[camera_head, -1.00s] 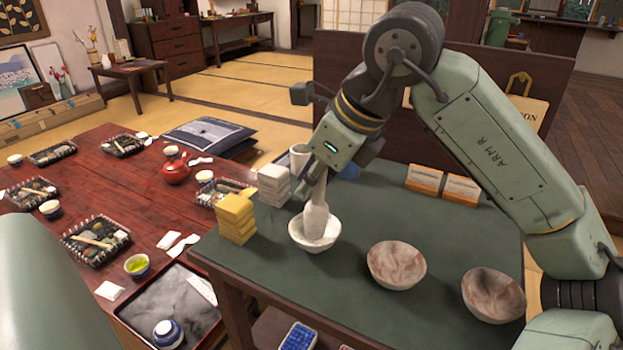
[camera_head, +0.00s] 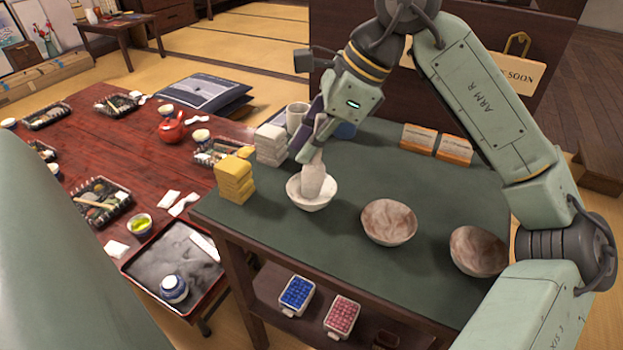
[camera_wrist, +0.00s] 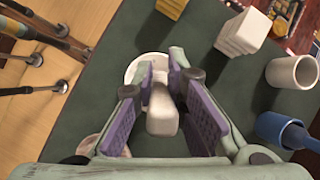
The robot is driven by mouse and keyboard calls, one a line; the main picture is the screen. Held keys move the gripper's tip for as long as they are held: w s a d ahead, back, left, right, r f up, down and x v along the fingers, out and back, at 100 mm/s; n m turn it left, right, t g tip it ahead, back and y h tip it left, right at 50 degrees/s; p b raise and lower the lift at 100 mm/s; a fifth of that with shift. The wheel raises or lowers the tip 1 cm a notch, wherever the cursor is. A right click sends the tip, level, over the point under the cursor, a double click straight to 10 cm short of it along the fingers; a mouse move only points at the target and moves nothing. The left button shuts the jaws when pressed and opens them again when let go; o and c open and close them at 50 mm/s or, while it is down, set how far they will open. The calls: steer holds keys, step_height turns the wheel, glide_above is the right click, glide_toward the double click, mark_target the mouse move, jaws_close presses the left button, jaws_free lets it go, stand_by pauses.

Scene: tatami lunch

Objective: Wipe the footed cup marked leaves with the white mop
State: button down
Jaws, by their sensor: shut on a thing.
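The wrist view shows the mop (camera_wrist: 162,112) between the purple finger pads and the bowl (camera_wrist: 131,72) beyond. The mop's lower end is partly hidden by the bowl's rim. A blue-and-white cup (camera_head: 173,289) stands on a dark tray (camera_head: 158,250) at the lower left. I cannot make out leaf marks on it.
Yellow cloths (camera_head: 235,180) and white cloths (camera_head: 271,145) are stacked left of my gripper. A pale mug (camera_head: 297,115) stands behind. Two brown bowls (camera_head: 389,222) (camera_head: 479,250) stand to the right. Several dishes and a red teapot (camera_head: 173,127) are on the red table.

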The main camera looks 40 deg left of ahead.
steer(key=shift+n, duration=0.4)
steer(key=shift+f+b, duration=0.2)
steer(key=shift+b, duration=0.1)
steer(key=m+b, duration=0.1)
steer(key=m+t+b, duration=0.1)
steer(key=m, duration=0.1)
steer(key=shift+d+f+y, duration=0.1)
steer(key=shift+f+y, duration=0.1)
steer(key=shift+y, duration=0.1)
steer(key=m+t+b, duration=0.1)
steer(key=m, duration=0.1)
steer(key=m+t+b, duration=0.1)
steer(key=m, duration=0.1)
steer(key=m+t+b, duration=0.1)
steer(key=m, duration=0.1)
steer(key=shift+s+r+m+b, duration=0.1)
steer(key=shift+s+m+b, duration=0.15)
steer(key=shift+m+b, duration=0.05)
steer(key=m+t+b, duration=0.1)
steer(key=m, duration=0.1)
steer(key=shift+s+r+m+t, duration=0.1)
steer(key=shift+m+t, duration=0.2)
steer(key=shift+t, duration=0.1)
steer(key=shift+r+m+t, duration=0.2)
steer(key=shift+m+t, duration=0.1)
steer(key=shift+m, duration=0.5)
